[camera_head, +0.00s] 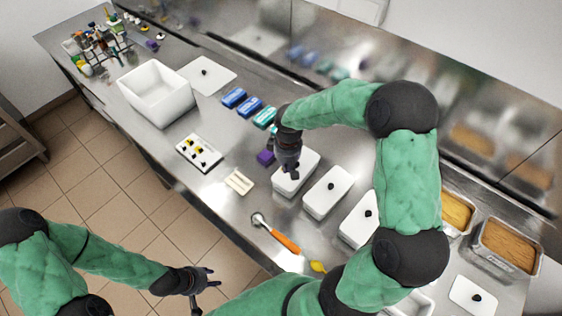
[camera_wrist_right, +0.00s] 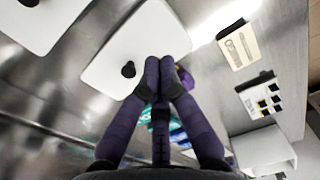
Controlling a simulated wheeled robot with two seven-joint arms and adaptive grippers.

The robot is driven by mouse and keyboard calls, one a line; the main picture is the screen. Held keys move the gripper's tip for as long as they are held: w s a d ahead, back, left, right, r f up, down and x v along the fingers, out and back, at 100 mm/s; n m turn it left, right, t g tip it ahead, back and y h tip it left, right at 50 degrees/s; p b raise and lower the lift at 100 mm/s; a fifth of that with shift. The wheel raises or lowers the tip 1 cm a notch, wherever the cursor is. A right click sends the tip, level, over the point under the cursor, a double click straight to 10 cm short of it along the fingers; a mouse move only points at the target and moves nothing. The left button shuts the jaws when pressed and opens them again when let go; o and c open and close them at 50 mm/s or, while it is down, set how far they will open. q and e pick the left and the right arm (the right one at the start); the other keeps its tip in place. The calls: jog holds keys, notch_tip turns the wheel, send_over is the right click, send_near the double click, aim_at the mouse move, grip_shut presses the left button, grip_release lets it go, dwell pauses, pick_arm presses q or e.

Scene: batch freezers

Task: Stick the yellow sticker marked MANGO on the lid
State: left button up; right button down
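A white rectangular lid (camera_head: 302,160) with a black knob closes a tub under my right gripper (camera_head: 290,172); the lid also shows in the right wrist view (camera_wrist_right: 115,60). My right gripper's fingertips (camera_wrist_right: 160,68) are together over the lid's edge, beside the knob, with nothing visible between them. I cannot tell whether they touch the lid. A white card (camera_head: 186,153) bears small yellow and black pieces; it shows in the right wrist view too (camera_wrist_right: 246,96). My left gripper (camera_head: 211,285) is open and empty beyond the counter's front edge.
More lidded white tubs (camera_head: 327,193) stand to the right. A purple block (camera_head: 265,157) sits beside the near tub. A cream pad (camera_head: 239,181), an orange-handled tool (camera_head: 284,241), a white bin (camera_head: 150,97) and blue packs (camera_head: 234,97) lie around.

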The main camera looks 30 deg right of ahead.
aim_at(288, 183)
jog(key=shift+s+d+f, duration=0.2)
jog(key=shift+s+f, duration=0.15)
jog(key=shift+s, duration=0.05)
jog(key=shift+w+a+f+b, duration=0.1)
jog(key=shift+w+f+b, duration=0.15)
jog(key=shift+f+b, duration=0.75)
jog(key=shift+s+f+b, duration=0.1)
jog(key=shift+f+b, duration=0.35)
jog(key=shift+f, duration=0.3)
pick_arm(q)
jog(key=shift+s+d+f+b, duration=0.15)
jog(key=shift+f+b, duration=0.25)
jog(key=shift+f, duration=0.7)
jog(key=shift+s+a+f+b, duration=0.1)
jog(key=shift+f+b, duration=0.25)
jog(key=shift+f, duration=0.75)
pick_arm(e)
jog(key=shift+f, duration=0.95)
pick_arm(q)
jog(key=shift+f, duration=0.2)
pick_arm(e)
jog(key=shift+f, duration=0.3)
jog(key=c, duration=0.8)
grip_release()
jog(key=shift+r, duration=0.1)
